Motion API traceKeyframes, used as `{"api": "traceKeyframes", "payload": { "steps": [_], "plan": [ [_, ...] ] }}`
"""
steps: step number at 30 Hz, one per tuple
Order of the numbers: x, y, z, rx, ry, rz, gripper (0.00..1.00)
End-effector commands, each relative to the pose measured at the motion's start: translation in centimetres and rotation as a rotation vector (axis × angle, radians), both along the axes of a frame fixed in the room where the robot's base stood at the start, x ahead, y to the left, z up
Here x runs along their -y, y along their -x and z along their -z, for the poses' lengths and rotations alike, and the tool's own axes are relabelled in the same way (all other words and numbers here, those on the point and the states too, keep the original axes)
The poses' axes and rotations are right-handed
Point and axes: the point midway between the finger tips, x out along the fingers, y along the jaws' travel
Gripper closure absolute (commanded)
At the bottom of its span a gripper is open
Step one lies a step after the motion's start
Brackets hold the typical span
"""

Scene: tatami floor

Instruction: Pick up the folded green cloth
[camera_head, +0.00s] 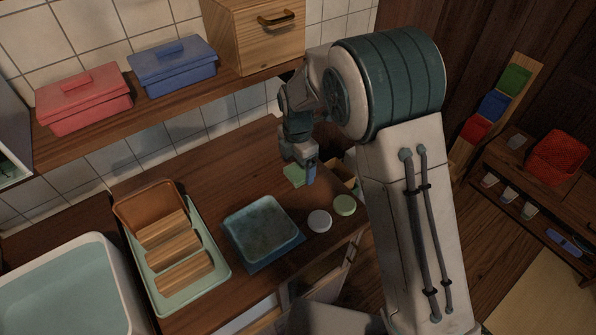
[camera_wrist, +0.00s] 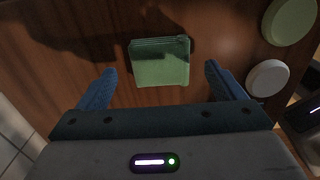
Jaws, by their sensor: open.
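The folded green cloth (camera_wrist: 160,63) lies on the wooden counter, between and just beyond the fingertips in the wrist view. In the head view the cloth (camera_head: 294,174) shows as a small green patch, partly hidden by my gripper. My gripper (camera_head: 311,180) points down over the counter beside it. In the wrist view my gripper (camera_wrist: 160,78) has its two blue fingers spread wide on either side of the cloth, with nothing between them. The cloth appears untouched.
A white round lid (camera_head: 319,221) and a green round lid (camera_head: 344,205) lie near the counter's front edge. A blue tray (camera_head: 262,258) and a pale green tray (camera_head: 213,288) with wooden blocks stand left. Above is a shelf (camera_head: 160,107) with boxes.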

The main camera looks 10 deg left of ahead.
Motion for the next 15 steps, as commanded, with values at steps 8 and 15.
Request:
{"api": "traceKeyframes", "payload": {
  "steps": [8,15],
  "plan": [
    [0.0,-0.1,1.9,0.001,-0.001,0.000,0.11],
    [0.0,-0.1,1.9,0.001,-0.001,0.000,0.42]
  ]
}}
